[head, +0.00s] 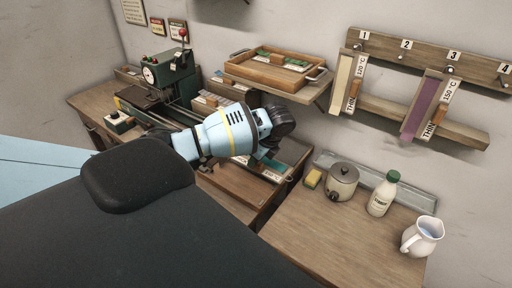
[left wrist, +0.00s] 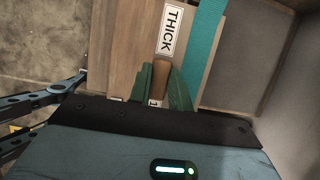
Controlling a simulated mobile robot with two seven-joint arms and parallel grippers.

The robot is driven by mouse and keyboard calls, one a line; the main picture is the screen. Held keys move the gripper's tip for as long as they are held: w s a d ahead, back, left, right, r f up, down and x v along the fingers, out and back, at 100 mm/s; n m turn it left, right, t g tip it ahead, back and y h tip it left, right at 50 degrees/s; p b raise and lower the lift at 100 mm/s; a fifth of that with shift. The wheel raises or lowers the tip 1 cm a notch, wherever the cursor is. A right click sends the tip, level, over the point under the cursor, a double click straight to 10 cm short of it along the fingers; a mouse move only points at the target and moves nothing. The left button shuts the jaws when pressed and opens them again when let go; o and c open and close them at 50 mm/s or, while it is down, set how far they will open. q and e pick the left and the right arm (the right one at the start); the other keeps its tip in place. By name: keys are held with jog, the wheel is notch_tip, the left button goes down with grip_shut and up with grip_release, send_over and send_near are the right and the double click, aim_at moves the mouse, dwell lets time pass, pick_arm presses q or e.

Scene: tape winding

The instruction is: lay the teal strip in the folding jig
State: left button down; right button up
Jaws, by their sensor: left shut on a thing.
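The teal strip (left wrist: 206,50) runs lengthwise in the left wrist view, beside a white tag (left wrist: 171,29) reading THICK. My left gripper (left wrist: 162,78) has its green fingers shut on the brown wooden handle (left wrist: 160,76) below that tag. In the head view my left gripper (head: 266,153) is low at the wooden bench, its fingers mostly hidden by my wrist. A piece of the teal strip (head: 275,164) shows beside it, in or just over a wooden trough (head: 292,162). I cannot tell whether this is the folding jig, or whether the strip touches it. My right gripper is out of view.
A green machine (head: 172,75) with a dial stands at the back left. A wooden tray (head: 270,69) sits on a wall shelf. A pot (head: 343,182), bottle (head: 382,195) and jug (head: 421,236) stand on the right table. A numbered rack (head: 440,60) holds cream and purple strips.

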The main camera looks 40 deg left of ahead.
pick_arm(q)
jog(key=s+a+r, duration=0.1)
jog(key=s+a, duration=0.1)
jog(key=s, duration=1)
jog(key=shift+s+a+r, duration=0.2)
jog(key=shift+a+r, duration=0.05)
jog(key=shift+a, duration=0.1)
jog(key=shift+f, duration=0.1)
